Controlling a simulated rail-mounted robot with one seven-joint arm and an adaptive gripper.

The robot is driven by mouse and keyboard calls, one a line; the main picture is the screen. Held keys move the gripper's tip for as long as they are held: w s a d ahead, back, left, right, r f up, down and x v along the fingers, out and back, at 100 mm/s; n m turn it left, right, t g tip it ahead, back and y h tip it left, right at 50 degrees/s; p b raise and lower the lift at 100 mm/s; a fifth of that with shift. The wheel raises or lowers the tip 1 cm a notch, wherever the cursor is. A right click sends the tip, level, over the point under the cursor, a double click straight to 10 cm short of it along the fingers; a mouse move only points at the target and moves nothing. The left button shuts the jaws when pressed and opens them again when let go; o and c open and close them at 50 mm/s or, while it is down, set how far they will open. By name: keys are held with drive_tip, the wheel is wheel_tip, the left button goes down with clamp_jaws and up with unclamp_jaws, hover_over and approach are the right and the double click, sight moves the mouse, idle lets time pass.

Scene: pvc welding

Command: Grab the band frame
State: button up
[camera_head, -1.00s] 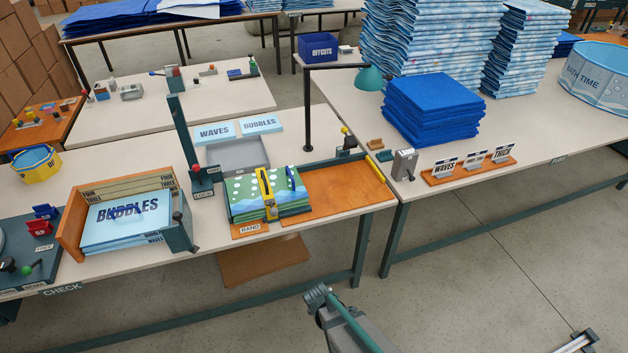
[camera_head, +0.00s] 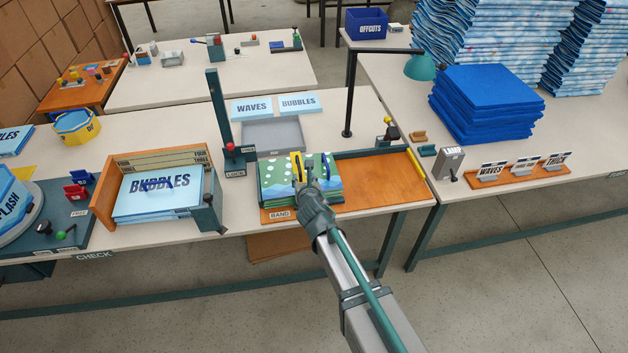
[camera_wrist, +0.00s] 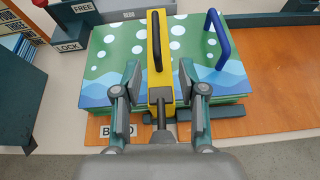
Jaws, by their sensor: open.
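The band frame is a yellow bar with a dark handle on top (camera_wrist: 155,80). It lies across a stack of green and blue printed sheets with white dots (camera_wrist: 110,52), above the BAND label (camera_wrist: 118,130). In the head view the yellow bar (camera_head: 296,167) shows just beyond my arm's end, partly covered by it. My gripper (camera_wrist: 161,82) is open, with one finger on each side of the yellow bar.
The BUBBLES box (camera_head: 160,190) stands left of the stack. A dark LOCK post (camera_head: 220,120) rises at the back left. An empty wooden board (camera_head: 375,182) lies to the right. A grey tray (camera_head: 270,135) sits behind, and a lamp (camera_head: 420,66) overhangs further back.

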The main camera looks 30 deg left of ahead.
sight(299, 165)
drive_tip(key=shift+a+r+n, duration=0.1)
drive_tip(key=shift+a+n, duration=0.2)
drive_tip(key=shift+a, duration=0.2)
drive_tip(key=shift+w+a, duration=0.1)
drive_tip(key=shift+a, duration=0.15)
drive_tip(key=p+x, duration=0.1)
drive_tip(key=x, duration=0.9)
drive_tip(key=shift+w+d+r+p, duration=0.15)
drive_tip(key=shift+w+p, duration=0.1)
drive_tip(key=shift+p, duration=0.15)
clamp_jaws()
drive_tip(key=shift+r, duration=0.15)
